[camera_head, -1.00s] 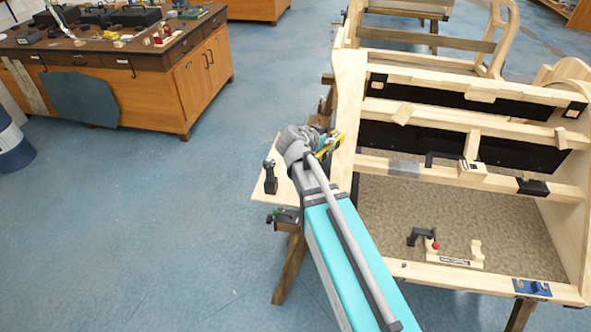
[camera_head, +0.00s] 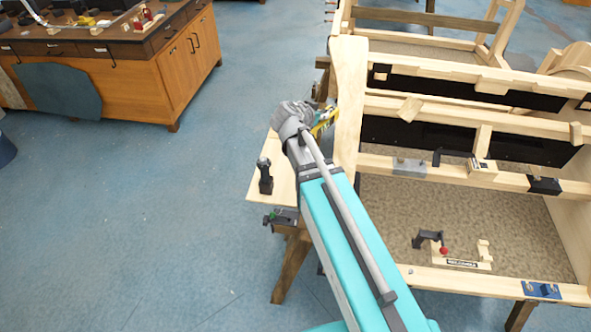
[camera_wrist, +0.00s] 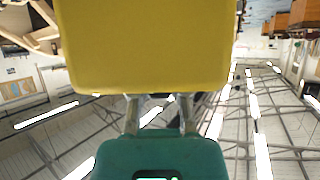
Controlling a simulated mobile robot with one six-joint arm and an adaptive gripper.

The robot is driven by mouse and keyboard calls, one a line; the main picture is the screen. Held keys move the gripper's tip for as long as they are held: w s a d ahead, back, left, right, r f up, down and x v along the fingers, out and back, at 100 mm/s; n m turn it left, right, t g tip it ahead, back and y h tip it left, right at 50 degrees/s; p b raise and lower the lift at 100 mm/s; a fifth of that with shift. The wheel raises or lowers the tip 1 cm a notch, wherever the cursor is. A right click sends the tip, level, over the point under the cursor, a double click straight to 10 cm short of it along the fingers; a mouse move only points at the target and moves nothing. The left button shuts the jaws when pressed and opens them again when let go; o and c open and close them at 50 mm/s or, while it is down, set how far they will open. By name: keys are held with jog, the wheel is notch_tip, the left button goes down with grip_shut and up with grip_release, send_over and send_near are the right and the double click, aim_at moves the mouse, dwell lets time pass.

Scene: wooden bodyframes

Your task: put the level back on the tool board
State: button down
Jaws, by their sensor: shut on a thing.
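My gripper (camera_head: 322,118) is at the end of my outstretched arm, beside the upper left post of the near wooden frame. It is shut on a yellow and black thing, probably the level (camera_head: 324,127), mostly hidden behind my wrist. In the wrist view a large plain yellow face (camera_wrist: 150,45) fills the upper middle, very close to the camera, and hides what is beyond it. Metal finger parts (camera_wrist: 160,115) show just below it. I cannot pick out the tool board in either view.
The near wooden bodyframe (camera_head: 348,95) stands close on the right. A pale side board (camera_head: 285,185) carries a dark upright tool (camera_head: 265,176); a clamp (camera_head: 282,218) sits below. A wooden cabinet (camera_head: 185,70) with tools stands at upper left. Blue floor between is clear.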

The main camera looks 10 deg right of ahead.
jog(key=shift+w+a, duration=0.1)
jog(key=shift+a, duration=0.15)
jog(key=w+a+f+b, duration=0.1)
jog(key=w+f+b, duration=0.3)
jog(key=f+b, duration=0.9)
jog(key=w+a+f+b, duration=0.1)
jog(key=w+f+b, duration=0.4)
jog(key=f+b, duration=0.8)
jog(key=w+a+f+n+b, duration=0.1)
jog(key=w+f+b, duration=0.3)
jog(key=f+b, duration=0.9)
jog(key=shift+w+a+t+y, duration=0.25)
jog(key=shift+a+t+y, duration=0.15)
jog(key=shift+a, duration=0.2)
jog(key=shift+w, duration=0.1)
jog(key=shift+w+d+f+b, duration=0.5)
jog(key=shift+w+f+b, duration=1)
jog(key=shift+w, duration=0.6)
jog(key=shift+w+d+f+b, duration=0.5)
jog(key=shift+w+f+b, duration=1.05)
jog(key=shift+w, duration=0.6)
jog(key=shift+w+d+f+b, duration=0.5)
jog(key=shift+w+f+b, duration=1)
jog(key=shift+w, duration=0.6)
